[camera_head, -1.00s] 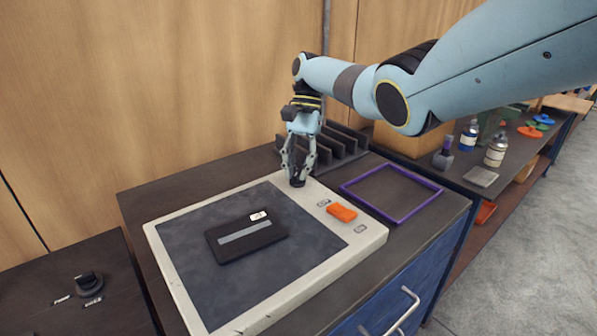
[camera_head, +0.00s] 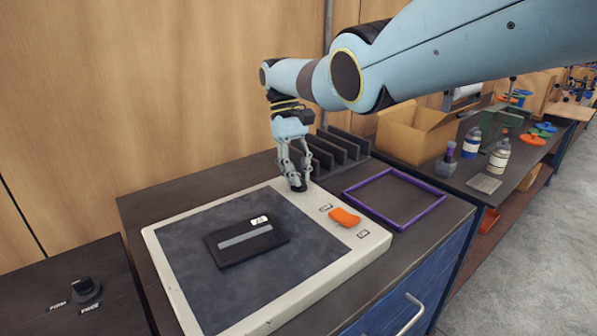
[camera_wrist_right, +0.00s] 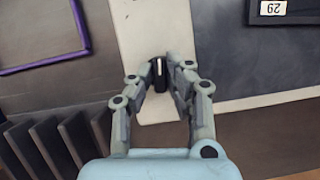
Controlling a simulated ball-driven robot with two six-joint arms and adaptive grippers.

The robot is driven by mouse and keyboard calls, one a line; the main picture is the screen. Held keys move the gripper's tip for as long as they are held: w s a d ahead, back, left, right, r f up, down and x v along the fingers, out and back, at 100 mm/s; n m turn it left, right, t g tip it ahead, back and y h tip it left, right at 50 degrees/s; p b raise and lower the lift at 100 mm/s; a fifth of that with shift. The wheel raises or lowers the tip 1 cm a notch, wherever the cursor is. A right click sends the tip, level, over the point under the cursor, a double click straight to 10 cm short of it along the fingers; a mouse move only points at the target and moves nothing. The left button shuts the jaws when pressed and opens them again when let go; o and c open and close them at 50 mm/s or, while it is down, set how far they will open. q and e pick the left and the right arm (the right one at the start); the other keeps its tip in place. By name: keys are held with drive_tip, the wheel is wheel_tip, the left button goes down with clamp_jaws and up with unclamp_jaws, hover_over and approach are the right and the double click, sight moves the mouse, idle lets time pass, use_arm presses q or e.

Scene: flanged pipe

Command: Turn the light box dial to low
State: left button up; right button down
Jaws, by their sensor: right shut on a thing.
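The light box (camera_head: 300,296) lies on the dark cabinet top, a pale frame around a dark grey panel. Its dial (camera_wrist_right: 158,74) is a small black knob with a white line, on the pale border at the back corner. My right gripper (camera_head: 298,184) points down over that corner and is shut on the dial. In the wrist view its two fingers (camera_wrist_right: 161,78) sit on both sides of the knob, and the white line runs roughly along the picture's vertical. Small labels on the border are too small to read. My left gripper is out of view.
An orange rocker switch (camera_head: 344,217) sits on the light box border. A black cassette-like case (camera_head: 247,242) lies on the panel. A purple frame (camera_head: 395,198) lies to the right, and a dark slotted rack (camera_head: 342,147) stands behind. Another black knob (camera_head: 86,290) is on the lower left cabinet.

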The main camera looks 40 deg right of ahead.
drive_tip(key=shift+n+h, duration=0.3)
drive_tip(key=shift+n, duration=0.6)
drive_tip(key=c, duration=1.3)
unclamp_jaws()
